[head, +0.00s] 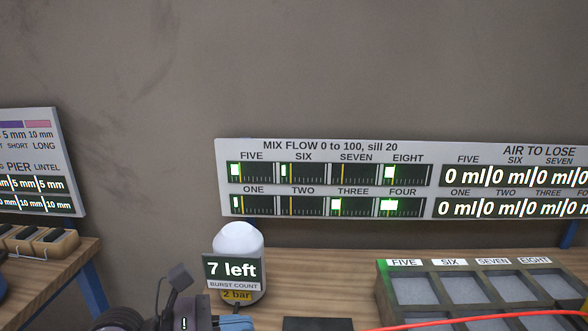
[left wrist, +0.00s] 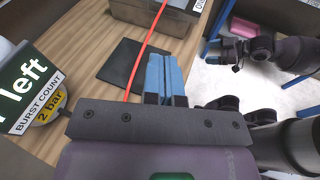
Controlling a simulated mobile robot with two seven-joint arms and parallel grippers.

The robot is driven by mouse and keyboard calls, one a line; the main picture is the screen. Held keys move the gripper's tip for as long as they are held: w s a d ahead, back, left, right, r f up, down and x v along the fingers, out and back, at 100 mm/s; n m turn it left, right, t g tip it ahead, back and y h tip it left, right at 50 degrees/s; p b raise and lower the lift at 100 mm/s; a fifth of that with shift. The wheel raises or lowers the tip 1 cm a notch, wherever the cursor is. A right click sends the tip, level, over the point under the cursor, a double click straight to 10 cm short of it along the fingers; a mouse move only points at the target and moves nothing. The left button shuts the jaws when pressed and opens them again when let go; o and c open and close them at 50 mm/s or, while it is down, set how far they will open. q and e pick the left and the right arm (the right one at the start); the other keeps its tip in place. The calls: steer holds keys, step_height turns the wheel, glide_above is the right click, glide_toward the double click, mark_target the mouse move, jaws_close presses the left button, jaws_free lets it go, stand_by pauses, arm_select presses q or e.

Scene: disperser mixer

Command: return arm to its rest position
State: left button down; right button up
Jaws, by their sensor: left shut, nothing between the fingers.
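My left gripper shows in the left wrist view (left wrist: 166,78), its two blue fingers shut together with nothing between them. It is over the wooden bench (left wrist: 82,62), near a dark flat pad (left wrist: 128,66). In the head view its blue fingertips (head: 235,322) show at the bottom edge, just below a white-domed canister labelled "7 left, burst count, 2 bar" (head: 238,240). What seems to be my right gripper (left wrist: 218,50) is at the upper right of the left wrist view, away from the bench; its finger gap is unclear. The head view does not show it.
A tray with numbered compartments (head: 382,291) stands at the right of the bench. A red line (head: 480,318) runs across its front. Wall panels show mix flow (head: 330,147) and air to lose.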

arm_select(q)
steer(key=a+r+n+t+y, duration=0.1)
steer(key=a+r+n+t, duration=0.2)
steer(key=n+t, duration=0.55)
steer(key=a+r+n+t, duration=0.3)
steer(key=n+t, duration=0.2)
steer(key=n, duration=0.6)
steer(key=a+f+n+y, duration=0.4)
steer(key=a+n+y, duration=0.2)
steer(key=n+y, duration=0.3)
steer(key=a+f+n+y, duration=0.5)
steer(key=n+y, duration=0.1)
steer(key=n, duration=0.4)
steer(key=s+a+f+n+g+y, duration=0.3)
steer(key=s+a+f+n+g, duration=0.2)
steer(key=s+f+n+g, duration=0.55)
steer(key=s+d+f+n+g+h, duration=0.25)
steer(key=s+f+g, duration=0.25)
steer(key=s+f, duration=0.5)
steer(key=w+f+t+h, duration=0.1)
steer(key=w+f+t, duration=0.6)
steer(key=t, duration=0.1)
steer(key=shift+d+f+m, duration=0.25)
steer(key=shift+f+m, duration=0.15)
steer(key=shift+m, duration=0.05)
arm_select(e)
steer(key=shift+s+d+f+g, duration=0.2)
steer(key=shift+s+f+g, duration=0.1)
steer(key=shift+s+f, duration=1)
